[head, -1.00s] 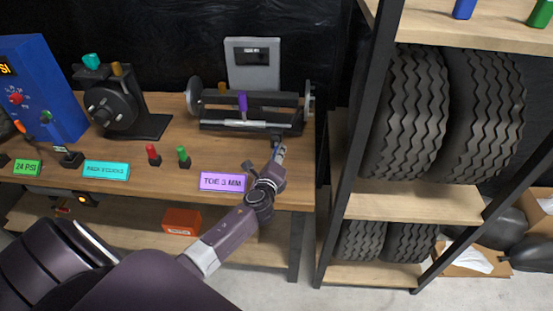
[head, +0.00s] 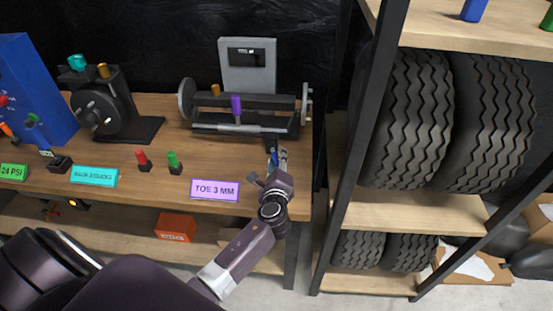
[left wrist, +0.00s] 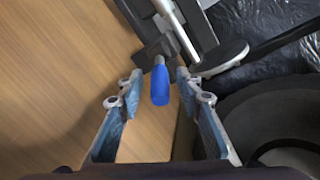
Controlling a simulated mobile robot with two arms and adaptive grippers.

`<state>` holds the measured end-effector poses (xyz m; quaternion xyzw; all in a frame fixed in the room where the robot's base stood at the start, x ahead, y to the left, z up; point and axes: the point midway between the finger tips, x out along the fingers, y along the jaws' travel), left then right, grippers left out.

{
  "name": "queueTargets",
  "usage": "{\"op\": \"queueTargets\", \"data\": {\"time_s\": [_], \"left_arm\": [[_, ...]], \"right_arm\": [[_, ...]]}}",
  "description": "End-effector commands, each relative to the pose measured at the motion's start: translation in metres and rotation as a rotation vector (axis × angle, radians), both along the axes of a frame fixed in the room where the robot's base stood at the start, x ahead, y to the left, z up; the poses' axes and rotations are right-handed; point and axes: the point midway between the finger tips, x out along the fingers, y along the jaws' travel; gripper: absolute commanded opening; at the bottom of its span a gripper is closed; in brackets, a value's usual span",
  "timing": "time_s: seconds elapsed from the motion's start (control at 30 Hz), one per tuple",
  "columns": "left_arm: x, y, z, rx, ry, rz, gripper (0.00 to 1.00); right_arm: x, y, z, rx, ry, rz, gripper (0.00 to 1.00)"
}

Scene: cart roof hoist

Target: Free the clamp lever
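A lever with a blue handle (left wrist: 160,86) sticks out from a dark block at the toe rig (head: 245,115), at its front right end. I take this to be the clamp lever. In the left wrist view my left gripper (left wrist: 157,77) is open, with one finger on each side of the blue handle and visible gaps on both sides. In the head view this gripper (head: 277,154) reaches up to the rig's right end and partly hides the handle. A purple handle (head: 236,104) stands upright at the rig's middle. My right gripper is not in view.
A "TOE 3 MM" sign (head: 215,190) stands at the bench's front edge, left of my gripper. Red (head: 142,157) and green (head: 173,159) handles stand farther left. A tire rack's black post (head: 362,130) is close on the right.

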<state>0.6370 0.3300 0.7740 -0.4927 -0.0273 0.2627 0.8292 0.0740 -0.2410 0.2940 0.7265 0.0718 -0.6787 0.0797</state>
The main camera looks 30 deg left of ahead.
Motion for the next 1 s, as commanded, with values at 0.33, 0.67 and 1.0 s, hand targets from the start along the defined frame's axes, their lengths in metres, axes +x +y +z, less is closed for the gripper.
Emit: {"op": "queueTargets", "data": {"time_s": [0.33, 0.67, 1.0], "left_arm": [[-0.004, -0.002, 0.001, 0.000, 0.000, -0.001, 0.34], [-0.054, -0.029, 0.012, -0.003, 0.001, -0.002, 0.34], [-0.099, -0.053, 0.024, -0.001, 0.000, -0.001, 0.34]], "right_arm": [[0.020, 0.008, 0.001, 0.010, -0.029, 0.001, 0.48], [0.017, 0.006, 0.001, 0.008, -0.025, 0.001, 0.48], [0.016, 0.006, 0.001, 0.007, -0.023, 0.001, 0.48]]}}
